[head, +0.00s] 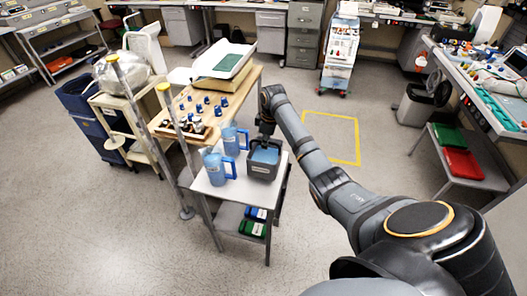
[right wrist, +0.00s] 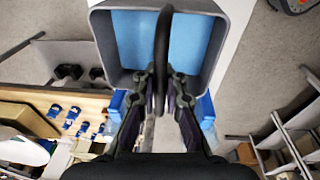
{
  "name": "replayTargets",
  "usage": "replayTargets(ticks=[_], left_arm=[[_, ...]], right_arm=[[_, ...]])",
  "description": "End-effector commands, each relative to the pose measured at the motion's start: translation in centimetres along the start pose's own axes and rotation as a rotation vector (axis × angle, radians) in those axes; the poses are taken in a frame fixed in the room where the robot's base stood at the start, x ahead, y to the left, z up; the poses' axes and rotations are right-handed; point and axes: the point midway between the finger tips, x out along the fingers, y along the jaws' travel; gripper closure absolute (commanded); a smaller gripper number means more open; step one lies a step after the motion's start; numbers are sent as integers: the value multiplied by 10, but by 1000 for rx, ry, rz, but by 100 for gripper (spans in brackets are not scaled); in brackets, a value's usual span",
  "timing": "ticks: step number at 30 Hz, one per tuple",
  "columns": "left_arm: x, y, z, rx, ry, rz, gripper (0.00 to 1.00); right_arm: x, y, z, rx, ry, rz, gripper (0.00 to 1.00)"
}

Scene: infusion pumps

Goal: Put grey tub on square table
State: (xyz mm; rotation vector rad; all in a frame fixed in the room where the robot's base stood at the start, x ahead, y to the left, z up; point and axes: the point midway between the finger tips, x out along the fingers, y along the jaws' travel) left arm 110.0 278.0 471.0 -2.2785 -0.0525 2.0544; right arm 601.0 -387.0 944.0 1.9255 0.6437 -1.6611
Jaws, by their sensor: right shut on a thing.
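The grey tub (head: 264,160), an open box with a blue inside and a dark hoop handle, is at the right side of the small white-topped table (head: 217,190). I cannot tell whether it rests on the top or hangs just above it. My right gripper (head: 265,138) is over the tub. In the right wrist view the tub (right wrist: 216,50) fills the upper middle, and the gripper (right wrist: 160,88) is shut on its handle. My left gripper is out of view.
Two blue jugs (head: 215,168) (head: 232,140) stand on the white top left of the tub. A wooden table (head: 235,97) with small blue-topped items and trays adjoins behind. Poles (head: 130,100) stand at left. Floor marked by a yellow outline (head: 331,115) is clear.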

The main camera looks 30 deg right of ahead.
Motion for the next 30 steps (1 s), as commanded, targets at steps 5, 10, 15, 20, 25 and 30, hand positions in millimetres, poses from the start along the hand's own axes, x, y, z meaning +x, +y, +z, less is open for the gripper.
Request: replayTargets(ticks=[5, 10, 15, 20, 25, 30], left_arm=[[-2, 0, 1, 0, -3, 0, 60], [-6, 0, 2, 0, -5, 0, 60], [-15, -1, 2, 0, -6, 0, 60], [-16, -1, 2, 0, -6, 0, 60], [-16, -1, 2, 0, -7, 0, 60], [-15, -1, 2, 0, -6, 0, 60]], right_arm=[[4, -4, -3, 0, 4, 5, 100], [12, -12, -4, -1, 3, 1, 100], [32, -15, -2, 0, 1, 1, 100], [43, -15, -1, -1, 3, 4, 100], [44, -15, 0, -1, 3, 4, 100], [45, -16, 0, 0, 1, 1, 71]])
